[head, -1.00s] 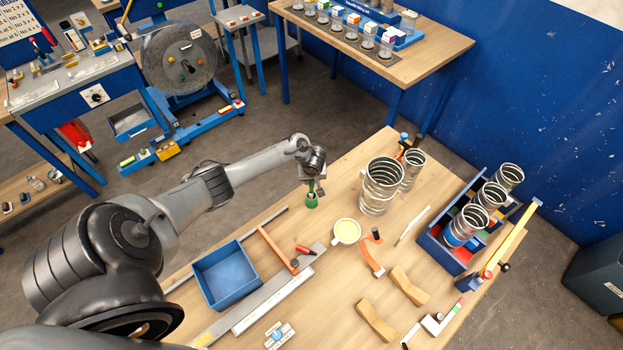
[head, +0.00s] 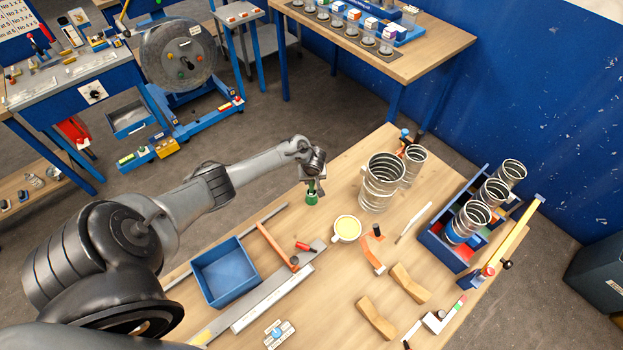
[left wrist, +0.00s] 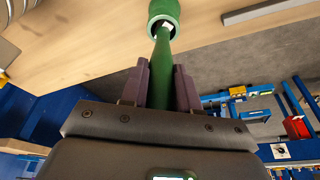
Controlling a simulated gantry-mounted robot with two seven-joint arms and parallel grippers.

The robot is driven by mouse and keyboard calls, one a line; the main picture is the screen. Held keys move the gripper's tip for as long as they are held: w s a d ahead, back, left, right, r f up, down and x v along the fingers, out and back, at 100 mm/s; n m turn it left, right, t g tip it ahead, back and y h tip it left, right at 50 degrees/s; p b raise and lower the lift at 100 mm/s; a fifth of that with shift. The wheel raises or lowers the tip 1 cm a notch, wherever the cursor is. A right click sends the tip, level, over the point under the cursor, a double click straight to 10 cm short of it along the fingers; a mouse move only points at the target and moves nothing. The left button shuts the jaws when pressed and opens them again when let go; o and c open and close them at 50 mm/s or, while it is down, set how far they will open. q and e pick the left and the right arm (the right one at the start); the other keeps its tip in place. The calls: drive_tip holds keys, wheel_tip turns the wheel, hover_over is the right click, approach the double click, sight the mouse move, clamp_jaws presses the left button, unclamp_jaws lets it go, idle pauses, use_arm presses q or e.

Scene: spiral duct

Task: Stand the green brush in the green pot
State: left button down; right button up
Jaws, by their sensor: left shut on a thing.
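The green pot (head: 311,199) stands upright on the wooden workbench, near its left edge, right below my left gripper (head: 316,187). In the left wrist view the green brush (left wrist: 162,60) runs between the two fingers of my left gripper (left wrist: 161,80), which is shut on it. The brush's far end lines up with the mouth of the green pot (left wrist: 163,10) and seems to reach into it; how deep I cannot tell. In the head view the gripper mostly hides the brush. My right gripper is not in view.
A blue open bin (head: 225,272) and long metal bars (head: 272,299) lie in front. A blue crate (head: 446,249) with ducts stands at the right.

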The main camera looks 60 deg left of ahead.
use_arm(q)
drive_tip(key=shift+f, duration=0.25)
drive_tip(key=c, duration=0.8)
unclamp_jaws()
drive_tip(key=shift+o, duration=0.2)
drive_tip(key=shift+r, duration=0.1)
drive_tip(key=p+v, duration=0.4)
drive_tip(key=v, duration=0.6)
drive_tip(key=shift+r+p, duration=0.3)
drive_tip(key=shift+r, duration=0.05)
drive_tip(key=shift+s+d, duration=0.1)
